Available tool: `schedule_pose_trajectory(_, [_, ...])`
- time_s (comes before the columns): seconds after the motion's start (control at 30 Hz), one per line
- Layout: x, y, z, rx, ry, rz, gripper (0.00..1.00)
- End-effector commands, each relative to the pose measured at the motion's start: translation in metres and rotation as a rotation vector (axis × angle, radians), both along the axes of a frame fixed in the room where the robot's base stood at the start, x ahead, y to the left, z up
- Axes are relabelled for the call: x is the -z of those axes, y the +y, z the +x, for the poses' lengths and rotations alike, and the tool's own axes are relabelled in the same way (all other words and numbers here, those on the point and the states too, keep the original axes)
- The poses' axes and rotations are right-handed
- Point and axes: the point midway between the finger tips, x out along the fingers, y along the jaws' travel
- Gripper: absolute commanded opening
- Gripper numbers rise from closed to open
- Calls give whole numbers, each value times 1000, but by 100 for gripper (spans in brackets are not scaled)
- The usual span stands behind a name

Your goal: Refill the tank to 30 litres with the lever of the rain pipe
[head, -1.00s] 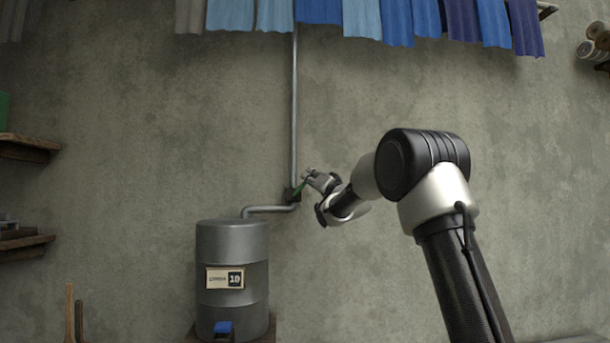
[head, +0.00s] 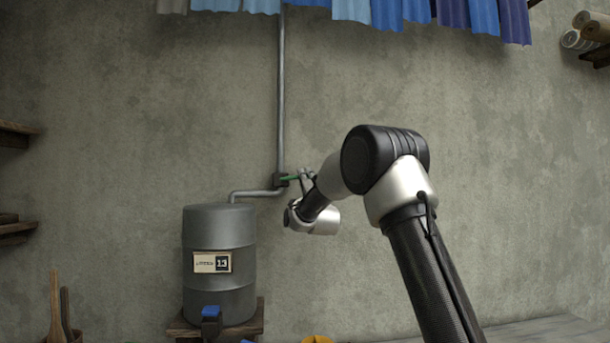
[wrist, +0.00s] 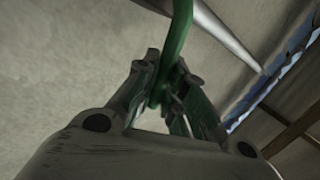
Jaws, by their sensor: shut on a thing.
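The grey metal tank (head: 217,232) stands at the lower left in the head view. Its label (head: 212,262) has a dark number panel that appears to read 13. The rain pipe (head: 281,100) runs down the wall and bends into the tank's top. The green lever (head: 289,178) sticks out to the right of the pipe's valve, roughly level. My gripper (head: 304,177) is shut on the lever's outer part. In the wrist view the lever (wrist: 181,35) passes between the fingers of my gripper (wrist: 165,85).
The tank rests on a wooden stand (head: 258,320), with a blue tap (head: 211,312) low on its front. Blue cloths (head: 400,12) hang above. Wooden shelves (head: 15,137) are at left.

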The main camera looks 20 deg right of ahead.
Motion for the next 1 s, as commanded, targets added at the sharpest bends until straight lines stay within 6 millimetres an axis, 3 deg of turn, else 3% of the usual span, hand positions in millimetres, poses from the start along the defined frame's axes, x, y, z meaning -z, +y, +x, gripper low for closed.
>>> schedule_pose_trajectory(0.47, [2, -1, 0, 1, -2, 19, 0])
schedule_pose_trajectory(0.5, [2, -1, 0, 0, -2, 19, 14])
schedule_pose_trajectory(0.63, [2, -1, 0, 0, -2, 18, 35])
schedule_pose_trajectory(1.0, [4, 0, -4, -1, -1, 16, 35])
